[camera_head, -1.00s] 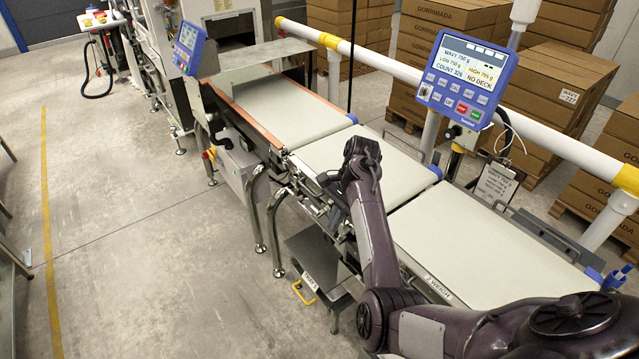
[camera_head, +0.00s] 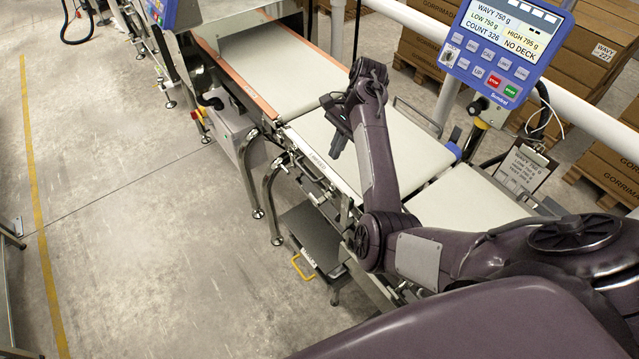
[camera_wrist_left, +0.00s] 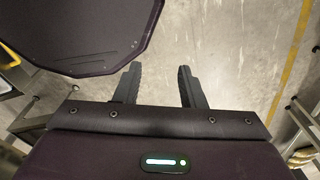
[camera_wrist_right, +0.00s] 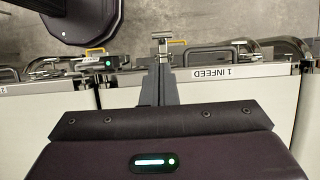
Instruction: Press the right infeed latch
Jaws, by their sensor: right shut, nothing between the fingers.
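In the head view my right gripper (camera_head: 334,150) points down over the near side of the infeed deck (camera_head: 308,138). In the right wrist view my right gripper (camera_wrist_right: 161,68) is shut and empty. A metal T-shaped piece (camera_wrist_right: 162,37), which looks like a latch, stands just beyond its fingertips. I cannot tell whether they touch. The label "1 INFEED" (camera_wrist_right: 210,72) is right of the fingers, with a metal handle (camera_wrist_right: 235,50) behind it. My left gripper (camera_wrist_left: 160,80) is open and empty above the floor, in the left wrist view only.
A dark step-like unit (camera_head: 312,240) with a yellow handle (camera_head: 300,266) is below the near edge. A small green-lit part (camera_wrist_right: 108,63) sits left of the fingers. Stacked boxes stand behind.

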